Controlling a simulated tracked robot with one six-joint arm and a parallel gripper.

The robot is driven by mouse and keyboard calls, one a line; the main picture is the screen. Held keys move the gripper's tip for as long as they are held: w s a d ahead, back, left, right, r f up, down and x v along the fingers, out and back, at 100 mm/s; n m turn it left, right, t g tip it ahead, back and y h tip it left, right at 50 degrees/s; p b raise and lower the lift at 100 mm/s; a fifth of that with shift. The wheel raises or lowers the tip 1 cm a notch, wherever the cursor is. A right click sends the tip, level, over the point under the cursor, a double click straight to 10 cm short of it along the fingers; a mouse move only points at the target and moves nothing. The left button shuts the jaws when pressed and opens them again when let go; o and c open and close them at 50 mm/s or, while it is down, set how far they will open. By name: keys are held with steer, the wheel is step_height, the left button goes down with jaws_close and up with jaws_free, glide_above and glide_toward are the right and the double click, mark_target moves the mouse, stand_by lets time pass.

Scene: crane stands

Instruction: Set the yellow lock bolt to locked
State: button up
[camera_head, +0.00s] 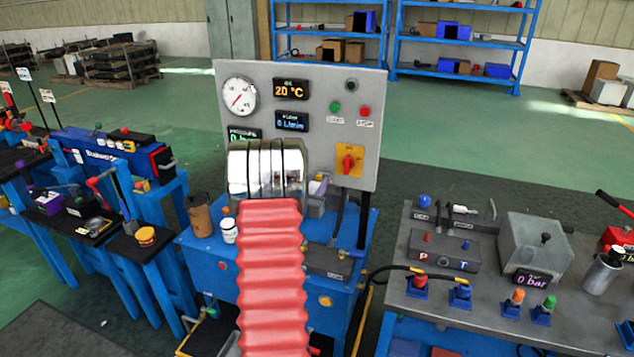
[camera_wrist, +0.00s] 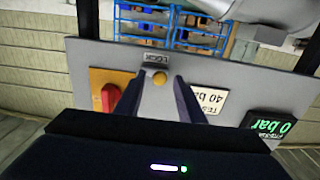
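In the wrist view a round yellow knob (camera_wrist: 160,78), which looks like the yellow lock bolt, sits on a grey panel (camera_wrist: 225,68). A gap shows on each side of the knob; I cannot tell the remaining depth. In the head view my own arm hides the bolt and the gripper. Whether the bolt is locked cannot be told.
The upright panel (camera_head: 312,78) also carries a gauge (camera_head: 239,95), displays and a red rotary switch (camera_head: 348,162) on a yellow plate. In the wrist view that switch (camera_wrist: 110,97) is close beside the left finger. A bench (camera_head: 397,290) with fittings stands right.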

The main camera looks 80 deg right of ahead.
steer(key=shift+d, duration=0.6)
steer(key=shift+c, duration=0.3)
jaws_close()
